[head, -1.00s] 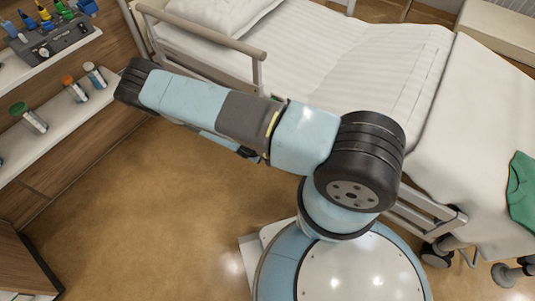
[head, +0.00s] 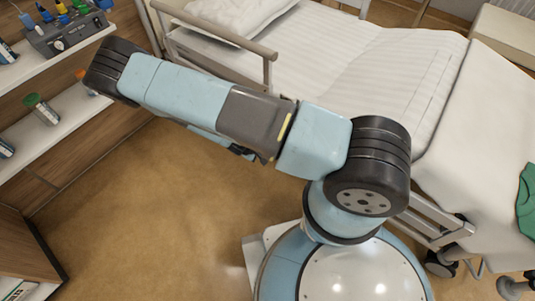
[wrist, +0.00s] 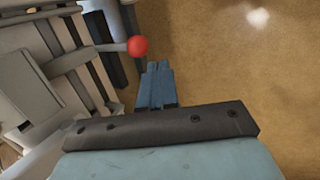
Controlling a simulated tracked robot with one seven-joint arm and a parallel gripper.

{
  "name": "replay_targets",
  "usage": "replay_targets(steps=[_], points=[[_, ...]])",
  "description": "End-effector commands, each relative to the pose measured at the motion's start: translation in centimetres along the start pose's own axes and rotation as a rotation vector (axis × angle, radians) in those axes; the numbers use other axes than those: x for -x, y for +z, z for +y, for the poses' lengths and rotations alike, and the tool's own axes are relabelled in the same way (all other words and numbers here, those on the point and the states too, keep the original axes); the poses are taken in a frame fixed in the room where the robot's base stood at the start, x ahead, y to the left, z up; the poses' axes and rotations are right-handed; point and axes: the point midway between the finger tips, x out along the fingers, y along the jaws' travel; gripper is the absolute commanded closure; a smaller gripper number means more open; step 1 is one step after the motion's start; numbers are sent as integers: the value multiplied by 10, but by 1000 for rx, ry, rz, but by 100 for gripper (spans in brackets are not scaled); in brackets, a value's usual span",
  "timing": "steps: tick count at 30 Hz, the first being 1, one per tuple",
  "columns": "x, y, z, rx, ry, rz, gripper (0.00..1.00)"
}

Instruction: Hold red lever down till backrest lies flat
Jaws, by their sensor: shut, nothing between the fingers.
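The red ball knob of the lever (wrist: 138,46) shows in the wrist view, at the end of a grey rod that comes out from the bed frame on the left. My gripper (wrist: 158,68) is shut and empty. In that picture its fingertips lie just below and to the right of the knob; a gap shows between them, and its depth is hard to judge. In the head view the bed's mattress (head: 400,75) spans the upper right, and its pillow end looks about level, though the angle leaves the backrest's tilt unclear.
A bed side rail (head: 220,38) stands near my arm. Shelves with vials (head: 42,108) and a control box (head: 68,32) line the left wall. A green cloth (head: 526,205) lies at the bed's right. The floor (head: 140,215) left of my base is clear.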

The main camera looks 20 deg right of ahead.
Motion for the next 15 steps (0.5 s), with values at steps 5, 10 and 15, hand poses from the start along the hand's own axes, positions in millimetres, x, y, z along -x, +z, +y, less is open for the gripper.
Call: replay_targets(steps=[5, 10, 15], points=[[26, 0, -1, -3, 0, -1, 100], [37, 1, -1, -4, 1, -2, 100], [40, 1, -1, -5, 0, -4, 100]])
